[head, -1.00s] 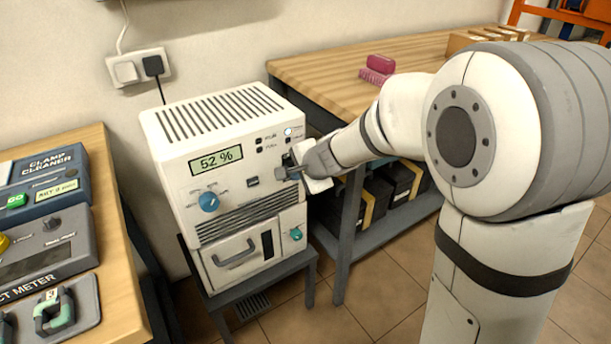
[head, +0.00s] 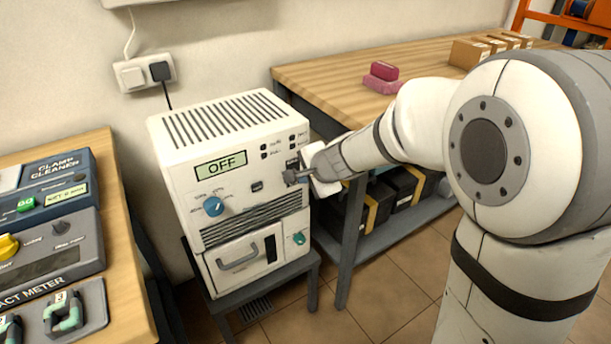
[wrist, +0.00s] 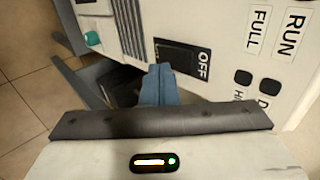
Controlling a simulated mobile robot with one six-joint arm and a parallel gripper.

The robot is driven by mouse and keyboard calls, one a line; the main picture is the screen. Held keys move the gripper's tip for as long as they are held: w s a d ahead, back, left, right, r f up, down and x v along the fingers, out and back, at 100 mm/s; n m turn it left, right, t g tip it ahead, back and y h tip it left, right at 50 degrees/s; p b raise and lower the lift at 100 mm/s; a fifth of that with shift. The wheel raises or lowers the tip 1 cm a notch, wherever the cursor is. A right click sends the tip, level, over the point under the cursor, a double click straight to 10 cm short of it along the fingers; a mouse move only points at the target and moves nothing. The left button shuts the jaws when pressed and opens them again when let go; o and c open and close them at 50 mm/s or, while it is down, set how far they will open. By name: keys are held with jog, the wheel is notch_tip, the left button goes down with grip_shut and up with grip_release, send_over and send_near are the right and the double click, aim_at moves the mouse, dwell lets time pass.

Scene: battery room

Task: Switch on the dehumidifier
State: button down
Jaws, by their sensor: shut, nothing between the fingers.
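The dehumidifier (head: 225,140) is a white box on a low grey stand. Its display (head: 220,165) reads "OFF", and no indicator lamp looks lit. A blue dial (head: 213,206) sits below the display. My gripper (head: 290,176) is shut and empty at the upper right of the front panel and partly hides the switch there. In the wrist view the closed fingers (wrist: 160,82) are just beside a dark switch (wrist: 185,55) with an "OFF" label (wrist: 203,65) at its end. I cannot tell whether the fingertips touch it.
A wall socket (head: 146,73) with a black plug is behind the dehumidifier. A wooden bench (head: 330,85) stands to the right, with black bins below. A table (head: 95,150) with labelled devices is at the left.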

jog(key=f+p+v, duration=0.1)
jog(key=p+v, duration=0.3)
jog(key=v, duration=0.8)
jog(key=shift+s+d, duration=0.25)
jog(key=shift+s, duration=0.15)
jog(key=shift+w+a+r+b+x, duration=0.15)
jog(key=shift+b+x, duration=0.4)
jog(key=shift+x, duration=1.8)
jog(key=shift+a+r+b+x, duration=0.1)
jog(key=shift+b+x, duration=0.5)
jog(key=shift+x, duration=1.75)
jog(key=shift+w+a+r+b+x, duration=0.15)
jog(key=shift+b+x, duration=0.4)
jog(key=shift+x, duration=1.75)
jog(key=shift+d, duration=0.1)
jog(key=shift+f, duration=0.15)
